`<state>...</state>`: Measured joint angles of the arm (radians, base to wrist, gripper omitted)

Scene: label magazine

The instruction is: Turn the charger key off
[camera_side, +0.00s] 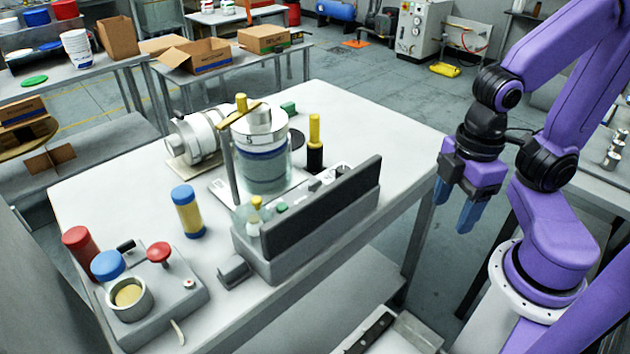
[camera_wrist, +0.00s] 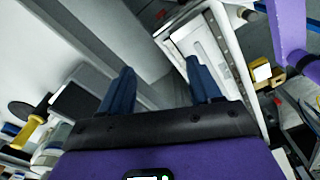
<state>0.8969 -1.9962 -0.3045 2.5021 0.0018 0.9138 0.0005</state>
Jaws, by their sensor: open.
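My gripper (camera_side: 453,212) hangs to the right of the work table in the side view, pointing down, its blue fingers apart and empty. In the wrist view my gripper (camera_wrist: 160,68) also shows spread fingers with nothing between them. I cannot clearly pick out the charger key. A grey control box (camera_side: 187,307) at the table's front left carries a red mushroom button (camera_side: 160,252), a small black part (camera_side: 126,246) and a round cup with a tan inside (camera_side: 129,294). A long grey unit with a dark upright panel (camera_side: 325,212) stands nearer my gripper; small fittings behind it are partly hidden.
On the table (camera_side: 345,115) stand a clear jar (camera_side: 262,170), a white cylindrical machine (camera_side: 195,138), a blue-and-yellow cylinder (camera_side: 187,212) and a black-and-yellow post (camera_side: 315,145). The table's far right corner is clear. Open floor lies between table and arm.

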